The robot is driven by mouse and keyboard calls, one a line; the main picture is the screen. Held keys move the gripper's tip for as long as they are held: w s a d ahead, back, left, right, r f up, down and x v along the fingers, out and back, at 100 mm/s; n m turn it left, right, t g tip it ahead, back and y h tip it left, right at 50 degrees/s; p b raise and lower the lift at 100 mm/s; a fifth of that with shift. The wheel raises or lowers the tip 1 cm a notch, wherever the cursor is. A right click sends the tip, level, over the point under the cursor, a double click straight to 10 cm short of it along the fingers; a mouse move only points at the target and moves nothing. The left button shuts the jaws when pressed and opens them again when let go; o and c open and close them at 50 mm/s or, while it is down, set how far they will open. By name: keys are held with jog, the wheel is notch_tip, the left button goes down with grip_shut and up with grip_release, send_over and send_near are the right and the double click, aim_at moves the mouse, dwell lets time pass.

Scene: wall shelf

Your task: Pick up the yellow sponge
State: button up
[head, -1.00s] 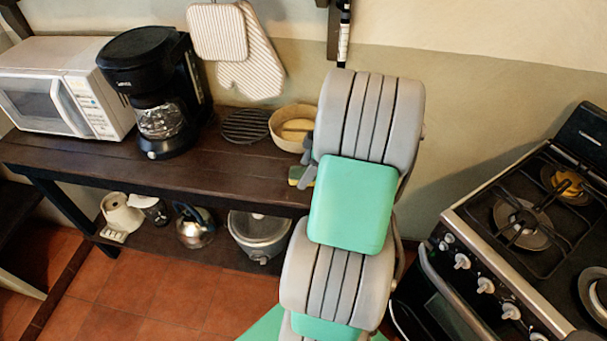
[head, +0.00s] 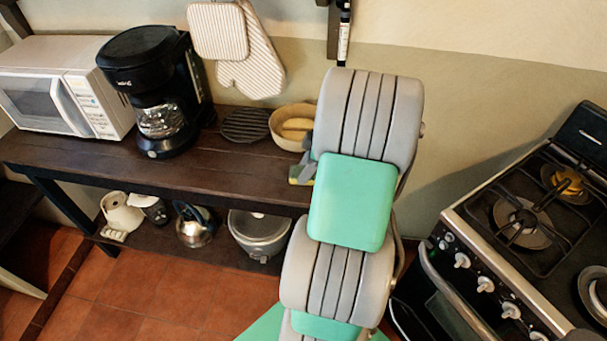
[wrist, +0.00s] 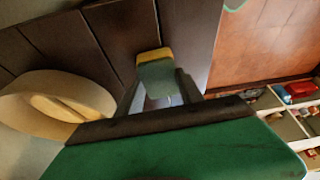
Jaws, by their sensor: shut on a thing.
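The yellow sponge (wrist: 153,56) shows in the wrist view as a block with a yellow strip and a grey-green side. My gripper (wrist: 161,91) has one finger on each side of it and is shut on it. In the head view a small part of the sponge (head: 294,174) shows at the right end of the dark wooden shelf, left of my arm. My arm hides the rest. I cannot tell whether the sponge touches the shelf top.
A beige bowl (head: 275,123) with a yellowish thing in it stands close behind the sponge. A round black grate (head: 245,125), a coffee maker (head: 152,90) and a microwave (head: 60,85) stand further left. A stove (head: 520,235) is at the right.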

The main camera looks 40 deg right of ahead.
jog(key=shift+c, duration=0.2)
jog(key=shift+r, duration=0.5)
jog(key=s+r, duration=0.1)
jog(key=r, duration=0.1)
jog(key=s+a+r, duration=0.1)
jog(key=r, duration=0.1)
jog(key=s+r, duration=0.1)
jog(key=r, duration=0.1)
jog(key=shift+s+a+r, duration=0.15)
jog(key=shift+s+r, duration=0.1)
jog(key=shift+r, duration=0.15)
jog(key=s+a+r, duration=0.1)
jog(key=s, duration=0.2)
jog(key=s+a+r, duration=0.1)
jog(key=s+r, duration=0.1)
jog(key=s, duration=0.1)
jog(key=s+a+r, duration=0.2)
jog(key=s, duration=0.1)
jog(key=shift+s+a+r+b, duration=0.1)
jog(key=shift+s+b, duration=0.1)
jog(key=shift+b, duration=0.15)
